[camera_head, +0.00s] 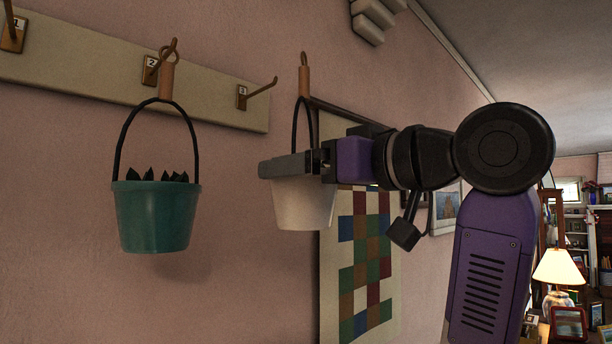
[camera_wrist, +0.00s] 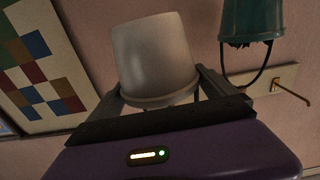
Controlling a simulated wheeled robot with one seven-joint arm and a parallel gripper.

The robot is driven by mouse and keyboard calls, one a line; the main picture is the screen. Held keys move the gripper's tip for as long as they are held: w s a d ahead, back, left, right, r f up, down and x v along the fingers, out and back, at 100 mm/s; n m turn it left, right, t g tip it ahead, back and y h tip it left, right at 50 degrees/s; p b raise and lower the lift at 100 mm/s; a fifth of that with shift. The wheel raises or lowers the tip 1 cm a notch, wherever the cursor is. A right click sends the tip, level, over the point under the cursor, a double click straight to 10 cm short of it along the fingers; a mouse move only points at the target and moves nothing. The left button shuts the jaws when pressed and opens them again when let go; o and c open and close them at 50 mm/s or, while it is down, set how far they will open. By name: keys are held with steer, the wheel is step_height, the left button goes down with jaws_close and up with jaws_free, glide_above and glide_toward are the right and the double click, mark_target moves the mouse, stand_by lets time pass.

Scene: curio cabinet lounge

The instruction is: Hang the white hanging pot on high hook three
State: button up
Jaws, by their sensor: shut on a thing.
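The white hanging pot (camera_head: 302,205) is held upright in the air at the right end of the hook rail. My gripper (camera_head: 290,165) is shut on it near its rim; in the wrist view the white pot (camera_wrist: 157,55) sits between both fingers. Its dark handle (camera_head: 295,125) rises to a wooden grip (camera_head: 304,82) with a wire loop (camera_head: 304,58) on top. Hook three (camera_head: 262,88) sticks out from the rail with a small plate at its base. In the head view the loop is right of and slightly above the hook's tip, apart from it.
A teal pot (camera_head: 155,215) with dark plants hangs from hook two (camera_head: 160,65), left of hook three. The cream rail (camera_head: 215,95) runs along the pink wall. A coloured-square hanging (camera_head: 360,270) is behind my gripper. A lit lamp (camera_head: 558,268) stands far right.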

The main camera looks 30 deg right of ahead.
steer(key=shift+a+f, duration=0.1)
steer(key=shift+f, duration=0.2)
steer(key=shift+s, duration=0.15)
steer(key=f+x, duration=0.1)
steer(key=x, duration=0.7)
steer(key=shift+w, duration=0.3)
stand_by(1.0)
steer(key=shift+f, duration=0.2)
stand_by(0.4)
